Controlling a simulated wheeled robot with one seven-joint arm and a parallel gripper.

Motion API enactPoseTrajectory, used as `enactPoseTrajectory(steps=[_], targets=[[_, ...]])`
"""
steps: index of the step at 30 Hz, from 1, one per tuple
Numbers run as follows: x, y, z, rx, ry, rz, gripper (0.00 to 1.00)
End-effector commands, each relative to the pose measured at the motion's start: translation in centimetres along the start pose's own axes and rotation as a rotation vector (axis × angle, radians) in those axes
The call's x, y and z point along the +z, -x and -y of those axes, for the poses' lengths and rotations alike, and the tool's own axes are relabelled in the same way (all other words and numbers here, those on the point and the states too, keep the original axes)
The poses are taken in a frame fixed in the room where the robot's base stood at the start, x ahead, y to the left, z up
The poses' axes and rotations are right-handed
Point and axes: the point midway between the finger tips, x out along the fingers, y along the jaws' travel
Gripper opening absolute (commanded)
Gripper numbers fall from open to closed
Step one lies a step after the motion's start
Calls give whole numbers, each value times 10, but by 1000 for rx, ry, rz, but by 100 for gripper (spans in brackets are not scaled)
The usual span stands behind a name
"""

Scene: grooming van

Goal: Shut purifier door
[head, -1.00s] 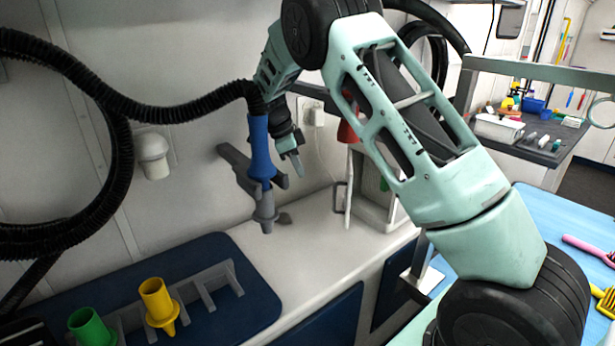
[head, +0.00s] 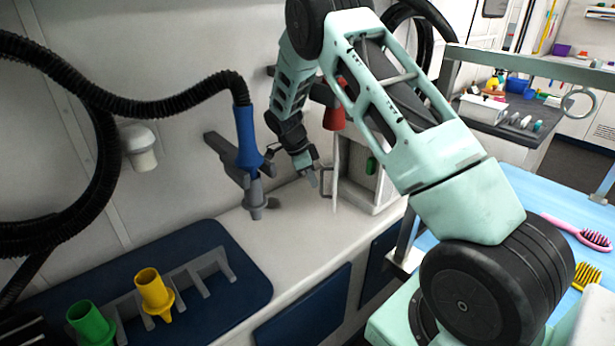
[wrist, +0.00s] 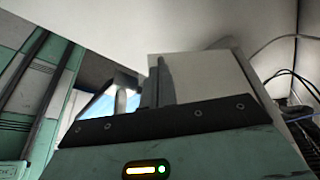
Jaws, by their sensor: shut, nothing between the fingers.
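The purifier (head: 388,192) is a pale box on the white counter against the wall. Its door (head: 337,178) stands open, seen nearly edge-on, with a dark handle (head: 325,183) on its left face. My gripper (head: 312,180) is shut and empty, pointing down just left of the handle; I cannot tell whether it touches. In the wrist view, the closed fingers (wrist: 160,85) stand in front of a pale panel (wrist: 210,80), which looks like the door. A green part (head: 371,165) shows inside the purifier. My arm hides part of its top and right side.
A blue hose nozzle (head: 248,140) hangs from a wall holder left of my gripper. A red cone (head: 335,118) is above the door. Green (head: 88,322) and yellow (head: 154,292) nozzles stand at lower left. The counter (head: 285,225) in front is clear.

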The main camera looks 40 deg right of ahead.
Motion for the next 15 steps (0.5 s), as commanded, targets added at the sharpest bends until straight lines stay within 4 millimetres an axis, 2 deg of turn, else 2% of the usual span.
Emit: enactPoseTrajectory(steps=[8, 15], targets=[[-3, -2, -2, -8, 20, 0, 0], [-29, -14, -16, -50, 126, -1, 0]])
